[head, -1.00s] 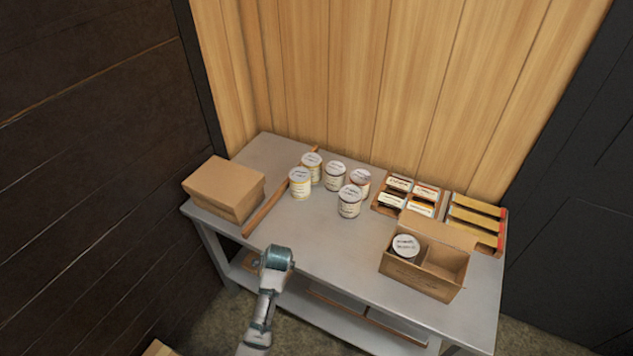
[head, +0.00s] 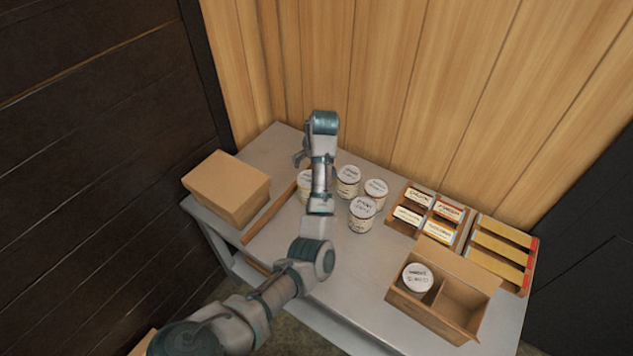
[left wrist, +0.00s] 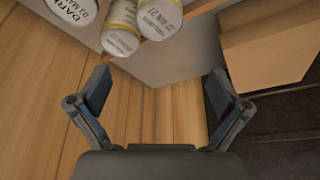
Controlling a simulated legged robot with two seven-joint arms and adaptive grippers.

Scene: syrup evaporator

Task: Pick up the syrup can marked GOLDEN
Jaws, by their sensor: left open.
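Several white-lidded cans stand on the grey table: one (head: 306,188) partly behind my left arm, others at its right (head: 348,181), (head: 375,192) and (head: 362,215). The lids are too small to read in the head view, so I cannot tell which is GOLDEN. My left gripper (head: 300,158) is over the back left of the table, open and empty. In the left wrist view its fingers (left wrist: 160,92) are spread apart, with two yellow-banded cans (left wrist: 119,35), (left wrist: 160,18) beyond them and a can lettered "DARK" (left wrist: 74,8) at top left. My right gripper is out of view.
A closed cardboard box (head: 227,187) stands at the left, with a wooden strip (head: 268,218) beside it. An open divided box (head: 432,310) holding a can (head: 417,278) is front right. Label trays (head: 402,228), (head: 513,284) stand behind it. A wooden wall backs the table.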

